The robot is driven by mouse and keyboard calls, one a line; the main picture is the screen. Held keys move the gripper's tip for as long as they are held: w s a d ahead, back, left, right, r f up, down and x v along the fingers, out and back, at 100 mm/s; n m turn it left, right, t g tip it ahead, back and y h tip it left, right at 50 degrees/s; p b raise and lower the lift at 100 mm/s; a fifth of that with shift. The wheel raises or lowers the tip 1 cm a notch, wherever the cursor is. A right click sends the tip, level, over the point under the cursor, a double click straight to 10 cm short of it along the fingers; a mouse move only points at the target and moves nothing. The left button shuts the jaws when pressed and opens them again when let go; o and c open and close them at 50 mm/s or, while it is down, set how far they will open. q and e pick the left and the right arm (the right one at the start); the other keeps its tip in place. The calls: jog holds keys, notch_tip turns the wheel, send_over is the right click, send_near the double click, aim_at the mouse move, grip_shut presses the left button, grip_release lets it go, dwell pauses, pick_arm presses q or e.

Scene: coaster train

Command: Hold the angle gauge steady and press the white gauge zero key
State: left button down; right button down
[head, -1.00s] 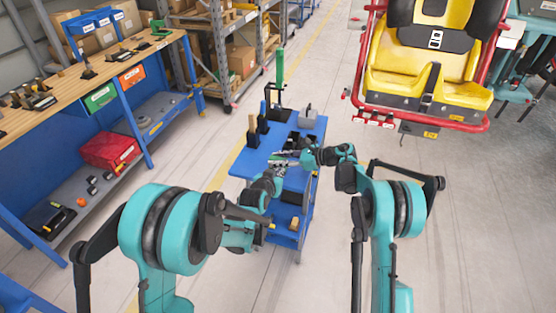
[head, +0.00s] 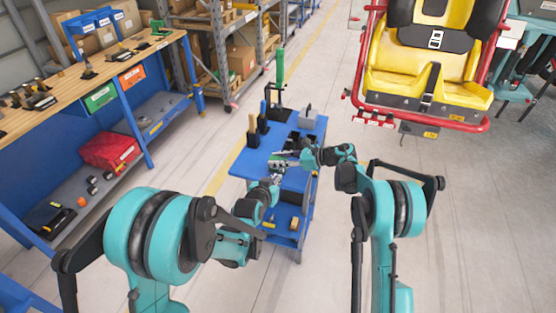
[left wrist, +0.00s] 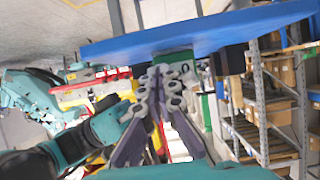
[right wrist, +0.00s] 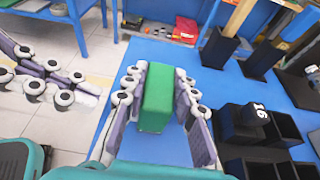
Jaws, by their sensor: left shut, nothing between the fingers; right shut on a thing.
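The angle gauge, a green block (right wrist: 157,97), sits between the fingers of my right gripper (right wrist: 158,85) above the blue trolley top in the right wrist view. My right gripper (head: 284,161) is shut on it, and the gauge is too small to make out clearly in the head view. In the left wrist view the green gauge (left wrist: 174,59) is partly hidden behind my left fingers, with a small pale marking at its right; I cannot tell whether this is the white zero key.
A yellow coaster seat (head: 430,85) stands at right, a workbench (head: 130,50) at left.

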pick_arm(q)
jog(key=shift+s+a, duration=0.2)
jog(key=shift+s, duration=0.4)
jog(key=shift+s+a, duration=0.2)
jog(key=shift+s, duration=0.35)
dwell(0.8)
pick_arm(e)
jog(key=c, duration=1.1)
grip_release()
jog(key=shift+c, duration=0.2)
